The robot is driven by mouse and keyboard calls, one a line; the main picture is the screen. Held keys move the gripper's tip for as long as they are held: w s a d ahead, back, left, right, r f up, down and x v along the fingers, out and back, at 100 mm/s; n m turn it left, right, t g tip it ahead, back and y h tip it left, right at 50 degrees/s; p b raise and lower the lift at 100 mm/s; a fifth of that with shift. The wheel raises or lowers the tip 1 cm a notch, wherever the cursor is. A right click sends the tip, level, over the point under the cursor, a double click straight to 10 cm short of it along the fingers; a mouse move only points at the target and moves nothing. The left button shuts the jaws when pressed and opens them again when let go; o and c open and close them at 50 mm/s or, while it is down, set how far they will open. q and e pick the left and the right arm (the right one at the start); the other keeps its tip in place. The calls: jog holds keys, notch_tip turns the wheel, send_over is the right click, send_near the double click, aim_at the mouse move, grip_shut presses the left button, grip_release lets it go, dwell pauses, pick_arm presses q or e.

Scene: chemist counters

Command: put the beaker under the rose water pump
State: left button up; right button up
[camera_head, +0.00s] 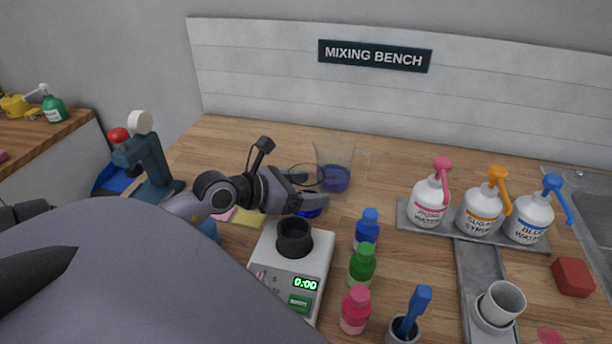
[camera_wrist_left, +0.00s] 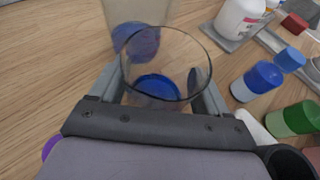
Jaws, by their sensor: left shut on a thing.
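My left gripper (camera_head: 308,190) is shut on a clear glass beaker (camera_head: 306,173), whose rim shows between the fingers. In the left wrist view the beaker (camera_wrist_left: 166,65) stands between both fingers with blue in its lower part. A larger clear jug (camera_head: 335,168) with blue liquid stands just behind it; it also shows in the left wrist view (camera_wrist_left: 137,30). The rose water pump (camera_head: 430,203) is a white bottle with a pink pump head, at the left end of a grey tray (camera_head: 405,217), well to the right of the beaker. My right gripper is not in view.
Sugar syrup (camera_head: 479,212) and blue water (camera_head: 528,217) pumps share the tray. A white cup (camera_head: 502,302) stands in front. A scale (camera_head: 298,270) with a black cup, and blue (camera_head: 367,230), green (camera_head: 362,265) and pink (camera_head: 355,310) bottles stand nearer. Wood between jug and tray is clear.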

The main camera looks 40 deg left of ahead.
pick_arm(q)
jog(key=o, duration=0.8)
jog(key=shift+f, duration=0.1)
jog(key=o, duration=0.3)
